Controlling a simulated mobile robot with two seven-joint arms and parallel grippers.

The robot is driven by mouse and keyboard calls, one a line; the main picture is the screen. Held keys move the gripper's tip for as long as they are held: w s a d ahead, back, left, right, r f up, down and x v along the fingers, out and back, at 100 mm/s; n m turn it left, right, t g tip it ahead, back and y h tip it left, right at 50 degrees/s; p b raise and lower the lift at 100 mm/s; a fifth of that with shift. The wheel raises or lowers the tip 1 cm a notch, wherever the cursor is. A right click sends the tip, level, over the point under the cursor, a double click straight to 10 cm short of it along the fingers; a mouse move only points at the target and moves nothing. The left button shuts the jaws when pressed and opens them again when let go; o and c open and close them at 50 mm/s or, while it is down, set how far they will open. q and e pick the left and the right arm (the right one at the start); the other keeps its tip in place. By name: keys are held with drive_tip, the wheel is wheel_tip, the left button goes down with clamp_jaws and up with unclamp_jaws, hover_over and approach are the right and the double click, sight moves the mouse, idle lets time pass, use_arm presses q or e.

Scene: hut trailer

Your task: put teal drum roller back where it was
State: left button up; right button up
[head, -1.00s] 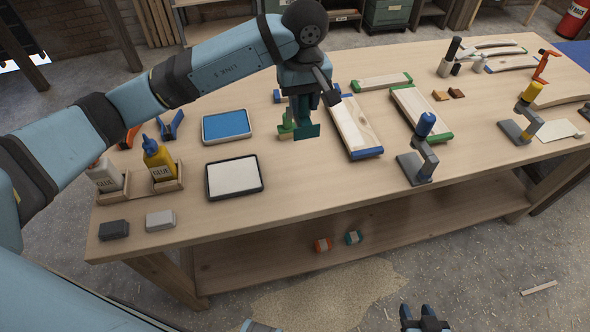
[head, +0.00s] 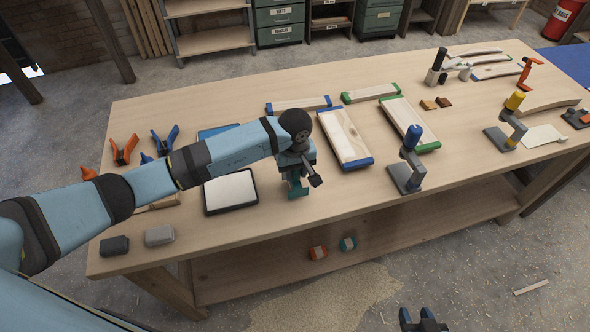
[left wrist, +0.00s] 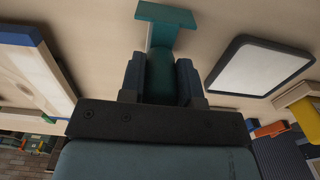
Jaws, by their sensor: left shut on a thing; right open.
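My left gripper (head: 297,182) is shut on a teal T-shaped tool (head: 298,191), which I take to be the teal drum roller. In the left wrist view, its teal handle (left wrist: 160,75) sits between the two fingers and its wide flat-looking end (left wrist: 166,14) points away from me. It is over the front middle of the workbench, right of the white tray (head: 231,192). I cannot tell whether it touches the top. My right gripper (head: 424,321) is open and empty at the bottom edge, away from the bench.
A blue-ended wooden frame (head: 344,138) lies just right of the left gripper. Grey blocks (head: 159,236) lie front left. Small orange (head: 318,252) and teal (head: 347,243) pieces are below the top. My left arm hides the glue bottles.

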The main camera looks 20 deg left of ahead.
use_arm(q)
drive_tip(key=shift+f, duration=0.35)
drive_tip(key=shift+f, duration=0.1)
drive_tip(key=shift+f, duration=0.15)
drive_tip(key=o, duration=0.9)
drive_tip(key=shift+c, duration=0.2)
